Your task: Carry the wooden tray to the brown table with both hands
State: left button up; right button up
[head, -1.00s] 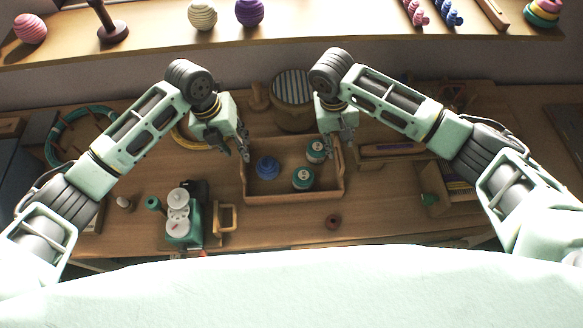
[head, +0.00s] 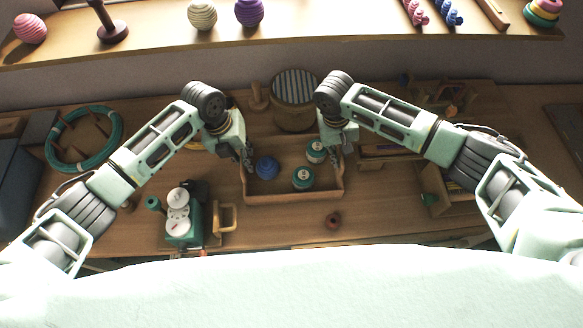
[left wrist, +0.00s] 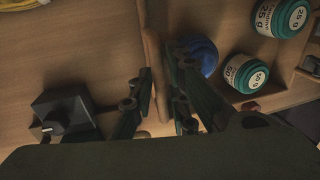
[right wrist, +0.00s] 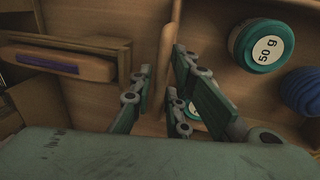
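Finger contact with the wood is unclear. I cannot tell whether this worktop is the brown table named.
A green-and-white machine (head: 181,217) stands left in front of the tray. A striped round box (head: 293,95) is close behind it. A small red item (head: 333,220) lies in front. A teal hoop (head: 117,135) is at left, wooden boxes (head: 450,195) at right.

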pick_arm(q)
grip_shut()
pick_arm(e)
grip_shut()
